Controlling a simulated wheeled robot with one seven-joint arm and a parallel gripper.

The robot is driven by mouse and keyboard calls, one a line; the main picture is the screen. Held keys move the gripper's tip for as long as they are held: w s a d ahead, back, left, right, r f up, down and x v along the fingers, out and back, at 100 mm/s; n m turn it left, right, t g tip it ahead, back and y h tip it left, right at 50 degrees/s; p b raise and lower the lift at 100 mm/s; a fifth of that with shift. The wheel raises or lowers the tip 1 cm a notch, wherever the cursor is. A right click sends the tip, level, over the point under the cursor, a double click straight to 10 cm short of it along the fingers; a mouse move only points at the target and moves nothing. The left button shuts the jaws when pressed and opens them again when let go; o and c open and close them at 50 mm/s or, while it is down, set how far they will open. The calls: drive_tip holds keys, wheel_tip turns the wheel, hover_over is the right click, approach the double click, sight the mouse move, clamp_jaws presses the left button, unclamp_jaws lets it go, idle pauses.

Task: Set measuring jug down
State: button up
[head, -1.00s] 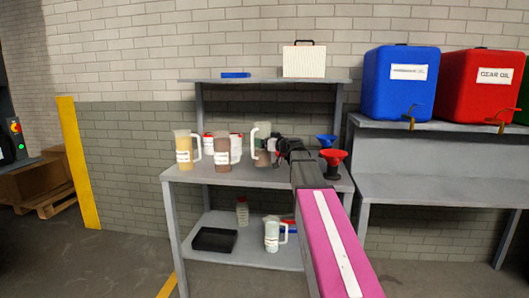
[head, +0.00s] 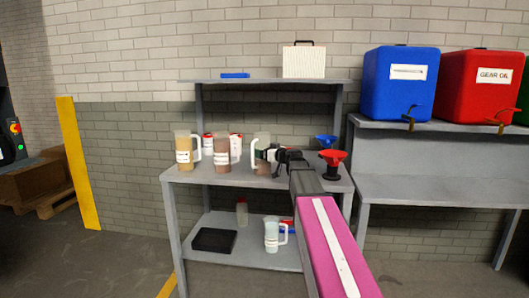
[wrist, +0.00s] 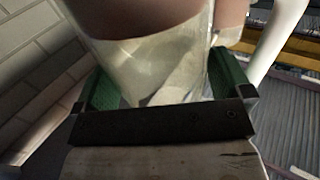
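The measuring jug (head: 263,149) is clear with brownish liquid and a pale handle on its left in the head view. It looks upright at the upper worktop (head: 225,179); whether its base touches the surface I cannot tell. My gripper (head: 272,154) meets it from the right. In the wrist view, the jug's clear wall (wrist: 160,70) lies between the green finger pads of my gripper (wrist: 165,85), which appear shut on it. Its base is not clear in that view.
Two similar jugs, one amber (head: 184,153) and one brown (head: 222,155), stand to the left with red-and-white containers behind. A red funnel (head: 332,162) and a blue funnel (head: 326,141) stand to the right. The lower shelf holds a black tray (head: 214,240) and another jug (head: 271,236).

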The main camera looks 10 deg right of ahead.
drive_tip(key=v, duration=1.2)
drive_tip(key=shift+r, duration=0.1)
